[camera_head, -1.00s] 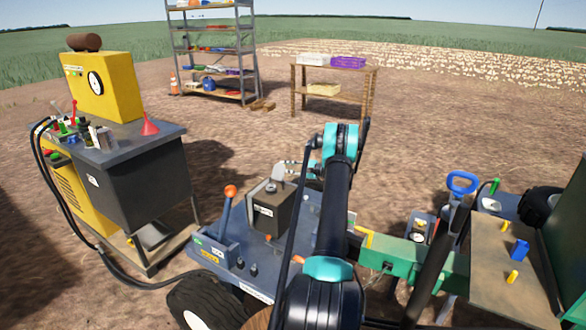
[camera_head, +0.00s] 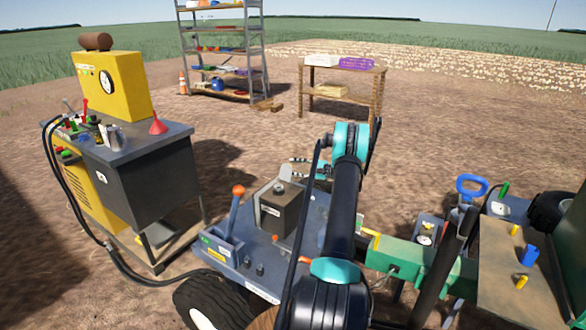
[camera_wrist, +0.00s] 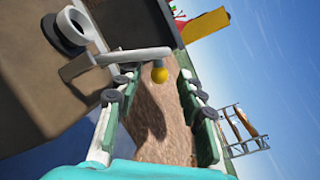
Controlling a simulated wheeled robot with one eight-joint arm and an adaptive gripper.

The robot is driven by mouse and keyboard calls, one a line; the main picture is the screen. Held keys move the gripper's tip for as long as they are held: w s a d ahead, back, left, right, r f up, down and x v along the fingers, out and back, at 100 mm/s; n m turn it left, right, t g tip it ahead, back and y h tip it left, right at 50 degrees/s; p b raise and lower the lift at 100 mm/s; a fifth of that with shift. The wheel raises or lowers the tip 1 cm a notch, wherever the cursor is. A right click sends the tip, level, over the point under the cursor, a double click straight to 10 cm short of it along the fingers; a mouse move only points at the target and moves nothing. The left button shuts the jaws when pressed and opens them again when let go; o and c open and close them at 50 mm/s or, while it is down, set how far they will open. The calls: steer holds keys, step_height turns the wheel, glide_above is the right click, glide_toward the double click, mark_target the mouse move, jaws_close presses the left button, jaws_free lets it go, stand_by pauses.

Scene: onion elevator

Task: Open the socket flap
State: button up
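A grey-brown box (camera_head: 282,208) with a small round cap on top stands on the blue machine deck in the head view. In the wrist view a box surface (camera_wrist: 50,100) fills the left side, with a pale round ring (camera_wrist: 70,30) on it. A pale bar (camera_wrist: 115,60) runs from this box toward the picture's middle, with a yellow ball (camera_wrist: 158,73) near its end. I cannot tell for sure which part is the socket flap. My gripper (camera_wrist: 158,102) is open and empty, with the ball showing between and beyond its fingers. The arm partly hides the deck.
An orange-knobbed lever (camera_head: 238,190) rises at the deck's left. A yellow and grey machine (camera_head: 110,85) with a hose stands further left. A green beam (camera_head: 410,252) lies right of my arm. A shelf and a wooden table (camera_head: 340,72) stand behind on open soil.

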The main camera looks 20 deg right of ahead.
steer(key=v, duration=1.1)
